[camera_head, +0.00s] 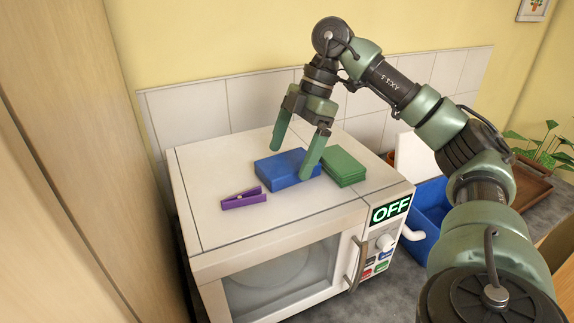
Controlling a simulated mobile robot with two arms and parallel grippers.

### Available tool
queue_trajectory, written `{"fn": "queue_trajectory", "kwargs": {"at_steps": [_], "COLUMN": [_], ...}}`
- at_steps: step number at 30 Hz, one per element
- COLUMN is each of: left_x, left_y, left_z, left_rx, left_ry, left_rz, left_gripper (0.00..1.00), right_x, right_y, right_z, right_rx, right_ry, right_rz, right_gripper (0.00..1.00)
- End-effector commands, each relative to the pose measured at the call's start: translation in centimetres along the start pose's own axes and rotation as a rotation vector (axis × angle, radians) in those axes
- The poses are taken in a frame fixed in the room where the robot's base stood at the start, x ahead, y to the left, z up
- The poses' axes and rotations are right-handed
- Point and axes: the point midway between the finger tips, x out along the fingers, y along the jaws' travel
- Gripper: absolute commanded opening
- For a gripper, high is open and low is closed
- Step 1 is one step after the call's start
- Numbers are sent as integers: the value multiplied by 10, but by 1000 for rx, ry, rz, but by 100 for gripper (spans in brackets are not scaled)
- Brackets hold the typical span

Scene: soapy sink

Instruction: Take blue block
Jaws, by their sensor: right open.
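The blue block (277,171) lies flat on top of the white microwave (212,215). My right gripper (293,160) is open and points down over the block. One green finger is at the block's far left side. The other finger is in front of the block's right part and hides some of it. I cannot tell whether either finger touches the block. My left gripper is not in view.
A green block (343,167) lies just right of the blue block. A purple clothespin (243,199) lies to its left front. A blue bin (428,205) stands right of the microwave. A tiled wall (190,122) is close behind.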

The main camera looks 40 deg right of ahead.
Motion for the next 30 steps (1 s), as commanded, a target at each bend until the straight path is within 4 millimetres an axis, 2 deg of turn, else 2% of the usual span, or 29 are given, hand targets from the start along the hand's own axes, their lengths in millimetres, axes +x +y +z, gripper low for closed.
{"fn": "queue_trajectory", "kwargs": {"at_steps": [3,10,18,19,30], "left_x": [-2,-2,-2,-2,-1], "left_y": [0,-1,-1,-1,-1], "left_z": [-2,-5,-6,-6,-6], "left_rx": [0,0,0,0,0], "left_ry": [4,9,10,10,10], "left_rz": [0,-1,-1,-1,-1], "left_gripper": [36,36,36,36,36], "right_x": [9,10,10,10,4], "right_y": [0,0,0,0,0], "right_z": [0,0,0,0,-3], "right_rx": [0,-1,0,0,-2], "right_ry": [0,1,1,1,3], "right_rz": [0,0,0,0,3], "right_gripper": [98,98,23,17,17]}}
